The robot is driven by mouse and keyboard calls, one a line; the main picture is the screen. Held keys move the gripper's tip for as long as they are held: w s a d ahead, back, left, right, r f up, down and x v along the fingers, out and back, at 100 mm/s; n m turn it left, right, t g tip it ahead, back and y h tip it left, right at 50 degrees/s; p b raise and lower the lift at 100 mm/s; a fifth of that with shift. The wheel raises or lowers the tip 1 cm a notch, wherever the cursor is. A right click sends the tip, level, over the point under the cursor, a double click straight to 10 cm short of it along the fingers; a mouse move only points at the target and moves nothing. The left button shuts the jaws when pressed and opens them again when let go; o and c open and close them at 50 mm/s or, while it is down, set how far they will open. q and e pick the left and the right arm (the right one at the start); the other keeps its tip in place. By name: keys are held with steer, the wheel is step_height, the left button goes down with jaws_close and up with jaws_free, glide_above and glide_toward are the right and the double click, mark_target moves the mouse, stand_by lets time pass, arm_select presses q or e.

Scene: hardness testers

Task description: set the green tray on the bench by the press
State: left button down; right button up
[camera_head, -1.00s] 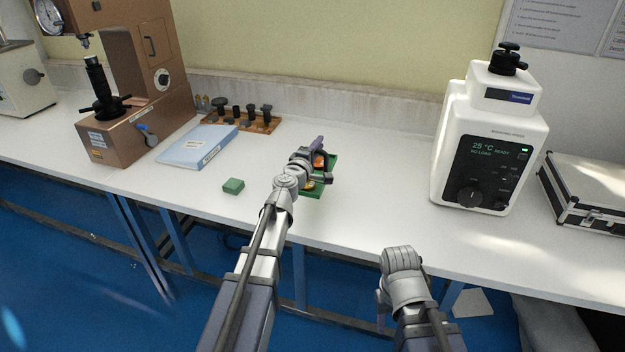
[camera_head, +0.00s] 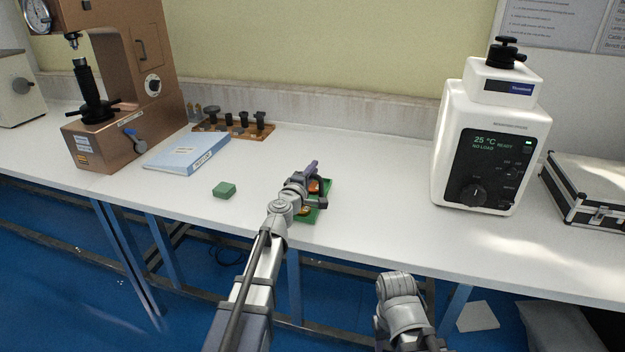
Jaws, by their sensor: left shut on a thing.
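The green tray (camera_head: 323,214) is at mid-bench, left of the press, with orange-brown items in it. My left gripper (camera_head: 316,190) is shut on the tray and partly covers it. I cannot tell whether the tray touches the bench top or hangs just above it.
The white bench (camera_head: 385,225) is clear between tray and press. A green block (camera_head: 224,190), a blue binder (camera_head: 187,153), a wooden rack (camera_head: 232,128) and a brown hardness tester (camera_head: 125,95) stand to the left. A silver-edged case (camera_head: 590,190) is right of the press.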

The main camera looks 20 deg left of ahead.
arm_select(q)
steer(key=shift+f, duration=0.4)
steer(key=c, duration=0.8)
jaws_free()
steer(key=shift+r, duration=0.2)
steer(key=s, duration=0.4)
steer(key=s+a, duration=0.1)
steer(key=s, duration=0.7)
steer(key=shift+a, duration=0.15)
